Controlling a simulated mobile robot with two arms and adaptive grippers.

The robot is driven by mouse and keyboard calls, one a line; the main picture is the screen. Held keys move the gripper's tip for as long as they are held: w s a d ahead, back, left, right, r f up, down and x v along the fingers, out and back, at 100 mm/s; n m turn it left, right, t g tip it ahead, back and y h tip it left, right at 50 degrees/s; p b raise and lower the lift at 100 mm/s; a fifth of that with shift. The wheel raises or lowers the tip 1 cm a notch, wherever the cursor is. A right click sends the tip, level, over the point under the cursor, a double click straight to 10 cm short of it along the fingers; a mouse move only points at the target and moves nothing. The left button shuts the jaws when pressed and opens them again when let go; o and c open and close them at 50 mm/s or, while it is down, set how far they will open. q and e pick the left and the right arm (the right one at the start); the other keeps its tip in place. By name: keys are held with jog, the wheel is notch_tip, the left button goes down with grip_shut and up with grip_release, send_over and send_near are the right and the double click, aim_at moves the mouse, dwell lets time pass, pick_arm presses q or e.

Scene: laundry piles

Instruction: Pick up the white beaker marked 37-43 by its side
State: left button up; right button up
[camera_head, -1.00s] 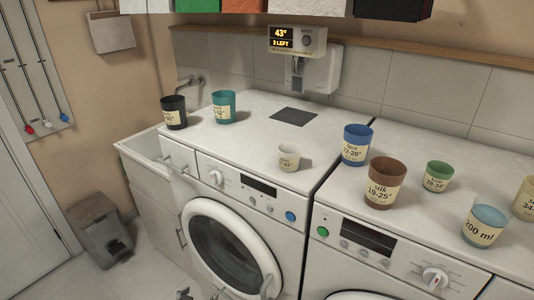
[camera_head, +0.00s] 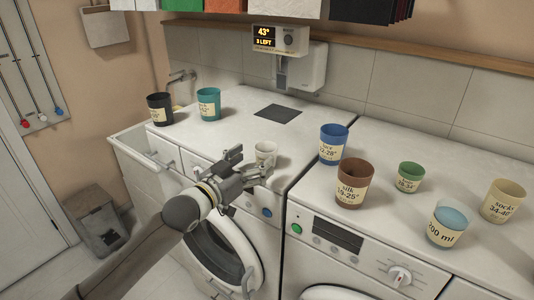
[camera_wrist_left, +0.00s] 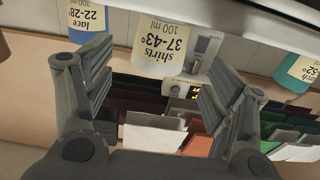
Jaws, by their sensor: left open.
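The white beaker (camera_head: 265,150) stands upright near the front of the left washing machine top. In the left wrist view the same beaker (camera_wrist_left: 160,42) appears upside down, with a cream label reading shirts, 37-43°, 100 ml. My left gripper (camera_head: 253,164) is open and empty, just in front of the beaker and partly hiding its lower part. In the wrist view the open fingers (camera_wrist_left: 152,65) lie to either side of the beaker's line, and I see no contact. My right gripper is not in view.
A blue beaker (camera_head: 333,144) and a brown beaker (camera_head: 353,185) stand to the right on the other machine, with several more beyond. Black (camera_head: 160,108) and teal (camera_head: 208,103) beakers stand at the left. A dispenser (camera_head: 299,66) hangs on the wall behind.

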aim_at(259, 157)
pick_arm(q)
jog(key=shift+w+d, duration=0.25)
jog(key=shift+w, duration=0.1)
jog(key=shift+w+d+r+p, duration=0.1)
jog(key=shift+w+d+p, duration=0.15)
jog(key=shift+w+p, duration=0.25)
jog(key=p+x, duration=0.1)
jog(key=x, duration=0.2)
jog(key=shift+w+d+p, duration=0.1)
jog(key=shift+d+p, duration=0.2)
jog(key=shift+p, duration=0.1)
jog(key=shift+w+d+f, duration=0.1)
jog(key=shift+w+f, duration=0.15)
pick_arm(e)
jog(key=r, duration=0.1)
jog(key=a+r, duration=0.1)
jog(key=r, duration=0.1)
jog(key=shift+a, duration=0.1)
pick_arm(q)
jog(key=shift+c, duration=0.4)
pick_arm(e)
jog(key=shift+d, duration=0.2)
pick_arm(q)
jog(key=c, duration=1)
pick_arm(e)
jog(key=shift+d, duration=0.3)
